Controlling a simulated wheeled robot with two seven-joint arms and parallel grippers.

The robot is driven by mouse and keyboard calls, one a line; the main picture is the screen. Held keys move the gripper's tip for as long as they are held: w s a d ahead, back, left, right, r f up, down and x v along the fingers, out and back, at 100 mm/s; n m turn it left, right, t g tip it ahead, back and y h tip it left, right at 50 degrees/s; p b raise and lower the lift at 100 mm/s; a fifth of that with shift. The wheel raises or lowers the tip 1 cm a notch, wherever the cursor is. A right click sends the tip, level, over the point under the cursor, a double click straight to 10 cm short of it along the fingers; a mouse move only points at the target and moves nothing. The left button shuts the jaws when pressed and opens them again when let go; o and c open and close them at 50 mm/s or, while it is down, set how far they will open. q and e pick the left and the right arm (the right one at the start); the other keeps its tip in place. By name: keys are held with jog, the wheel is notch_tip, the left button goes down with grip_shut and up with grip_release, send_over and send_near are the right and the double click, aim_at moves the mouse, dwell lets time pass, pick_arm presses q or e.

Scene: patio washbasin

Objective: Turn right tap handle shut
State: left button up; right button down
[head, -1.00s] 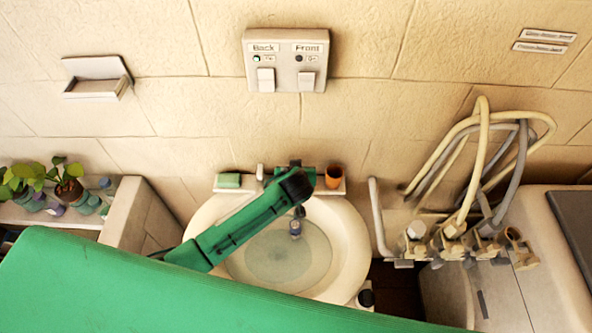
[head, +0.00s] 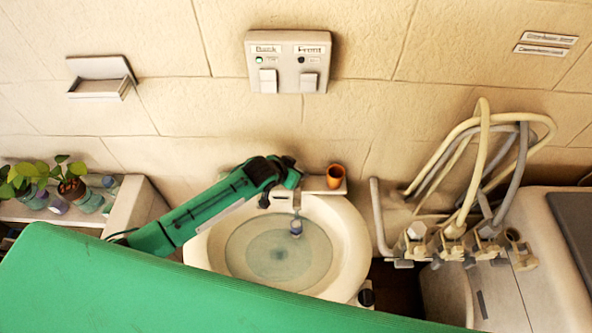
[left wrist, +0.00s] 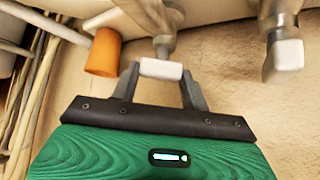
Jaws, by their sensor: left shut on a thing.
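The right tap handle (left wrist: 162,70) is a small white block on a metal stem, the one closer to the orange cup in the left wrist view. My left gripper (left wrist: 160,72) is shut on it, one finger on each side. The other tap handle (left wrist: 285,58) stands apart at the right of that view. In the head view my left gripper (head: 294,180) is over the back rim of the washbasin (head: 352,240) and hides the right handle. My right gripper is in neither view.
The orange cup (head: 335,176) stands on the back ledge close to the gripper. Pale and grey hoses (head: 480,150) with valves are at the right. A switch panel (head: 287,62) is on the wall. Plants (head: 70,185) are on the left.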

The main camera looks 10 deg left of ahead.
pick_arm(q)
jog(key=shift+w+a+f+m+g+h+b, duration=0.15)
jog(key=shift+m+h+b, duration=0.15)
jog(key=shift+m, duration=0.2)
jog(key=shift+a+r+m+g+h+b, duration=0.15)
jog(key=shift+m+h+b, duration=0.15)
jog(key=shift+m, duration=0.2)
jog(key=m+b, duration=0.1)
jog(key=b, duration=0.1)
jog(key=m+g+h+b, duration=0.1)
jog(key=shift+w+f+m+h+b, duration=0.1)
jog(key=shift+f+m+h+b, duration=0.05)
jog(key=shift+m+h+b, duration=0.2)
jog(key=shift+r+m+g+h+b, duration=0.25)
jog(key=shift+m+g+b, duration=0.45)
jog(key=shift+b, duration=0.3)
jog(key=o, duration=1)
